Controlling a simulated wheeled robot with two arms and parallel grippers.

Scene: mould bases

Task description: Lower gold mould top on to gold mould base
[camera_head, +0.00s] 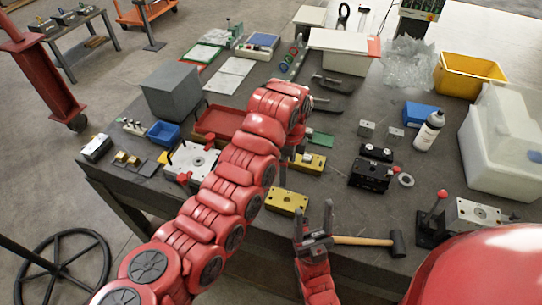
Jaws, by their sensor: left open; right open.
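Two gold mould pieces lie on the dark table in the head view. One gold block (287,202), with holes in its top, lies nearer the front edge. The other gold block (310,163) lies just behind it and to the right, apart from it. I cannot tell which is top and which is base. My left arm reaches over the table; my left gripper (287,162), mostly hidden by the arm, is open beside the farther block. My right gripper (314,222) is open and empty at the front edge, just right of the nearer block.
A hammer (398,243) lies right of my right gripper. A black mould (371,174) and a washer (405,180) lie farther right. A red tray (220,121) and a silver mould (193,160) are at the left. A white bottle (429,131) stands at the right.

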